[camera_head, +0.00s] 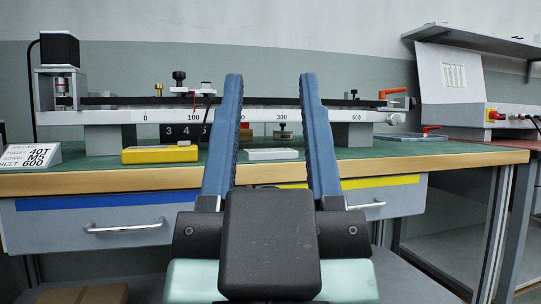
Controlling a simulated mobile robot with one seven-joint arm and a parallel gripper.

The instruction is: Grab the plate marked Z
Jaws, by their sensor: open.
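My gripper (271,77) is open and empty. Its two long blue fingers point up in front of the workbench, with a wide gap between them. No letter Z is legible in this view, so I cannot tell which piece is the plate marked Z. A flat pale plate-like block (271,155) lies on the green bench top, seen between the fingers. A small piece with a dark knob (283,132) is seen behind it. A white carriage piece with a black knob (179,77) sits on the rail, left of the fingers. The fingers hide parts of the rail and bench.
A long rail with a printed scale (345,116) spans the bench, with a motor (60,50) at its left end and an orange lever (392,93) at its right. A yellow block (160,154) and a white sign (30,157) stand left. The wooden bench edge (430,160) and drawers lie in front.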

